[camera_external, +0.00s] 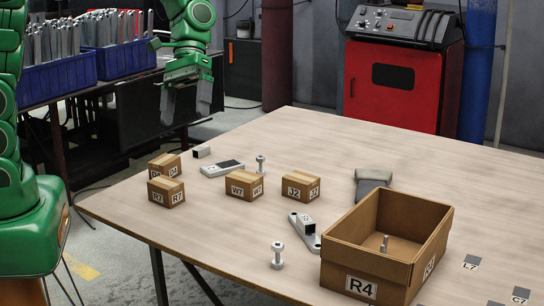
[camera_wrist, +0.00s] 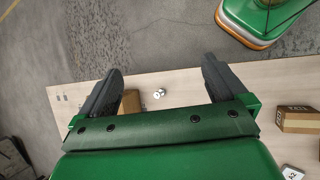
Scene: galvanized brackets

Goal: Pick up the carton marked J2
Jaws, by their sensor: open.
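The carton marked J2 (camera_external: 300,187) is a small brown box with white labels, sitting upright on the wooden table at the right end of the small cartons. My gripper (camera_external: 187,100) hangs in the air at the upper left in the external view, well apart from the carton. Its two dark fingers are spread with nothing between them. In the wrist view my gripper (camera_wrist: 160,82) is also open and empty. A carton (camera_wrist: 297,118) shows at the right edge there, its label too small to read surely. Another carton is partly hidden behind the left finger.
Cartons marked W7 (camera_external: 244,184) and R7 (camera_external: 166,192) stand left of J2, with another carton (camera_external: 165,164) behind R7. An open box marked R4 (camera_external: 428,243) stands at the right. The table's back middle is clear.

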